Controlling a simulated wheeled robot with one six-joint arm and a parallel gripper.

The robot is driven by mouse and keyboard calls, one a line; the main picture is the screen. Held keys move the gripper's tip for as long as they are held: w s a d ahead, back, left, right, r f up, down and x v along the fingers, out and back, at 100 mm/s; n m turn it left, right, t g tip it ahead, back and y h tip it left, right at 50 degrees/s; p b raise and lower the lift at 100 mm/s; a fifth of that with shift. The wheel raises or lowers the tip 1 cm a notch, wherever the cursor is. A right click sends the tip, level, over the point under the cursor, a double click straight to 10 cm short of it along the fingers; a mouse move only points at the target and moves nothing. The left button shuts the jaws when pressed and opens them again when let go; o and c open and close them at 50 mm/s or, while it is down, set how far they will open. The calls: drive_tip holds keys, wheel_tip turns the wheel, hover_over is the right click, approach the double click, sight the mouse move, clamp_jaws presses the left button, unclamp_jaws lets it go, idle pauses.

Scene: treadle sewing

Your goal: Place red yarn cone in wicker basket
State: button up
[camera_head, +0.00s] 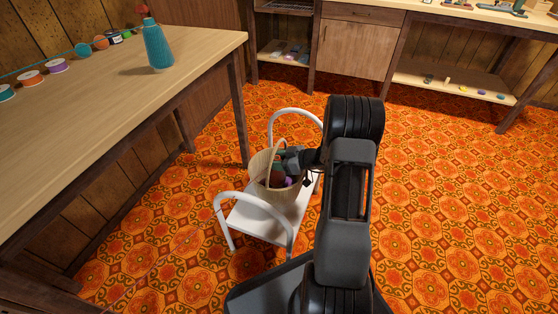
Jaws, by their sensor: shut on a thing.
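The wicker basket (262,187) stands on a low white stool with curved white handles, its arched handle up. My gripper (281,164) reaches into the basket's mouth from the right. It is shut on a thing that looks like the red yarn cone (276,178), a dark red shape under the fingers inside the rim. The fingers and basket handle partly hide it, so I cannot tell whether it touches the basket's contents.
Small purple items (288,182) lie in the basket. The white stool (252,221) has raised handles at both ends. A teal cone (157,48) and several spools stand on the wooden table (110,85) at left. The patterned floor at right is clear.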

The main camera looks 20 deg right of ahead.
drive_tip(key=o, duration=1.1)
drive_tip(key=shift+f, duration=0.1)
drive_tip(key=shift+o, duration=0.2)
drive_tip(key=shift+s+d+r, duration=0.1)
drive_tip(key=shift+d+r, duration=0.05)
drive_tip(key=shift+r, duration=0.1)
drive_tip(key=p+v, duration=0.3)
drive_tip(key=v, duration=0.8)
drive_tip(key=s+a+r+m+g+h, duration=0.3)
drive_tip(key=s+a+r, duration=0.3)
drive_tip(key=a, duration=0.3)
drive_tip(key=s+a+r+m+g+h, duration=0.3)
drive_tip(key=s+a+r+m+h, duration=0.3)
drive_tip(key=s+a+r, duration=0.1)
drive_tip(key=s+a, duration=0.1)
drive_tip(key=a, duration=0.1)
drive_tip(key=shift+s+a+g, duration=0.25)
drive_tip(key=shift+s+g, duration=0.05)
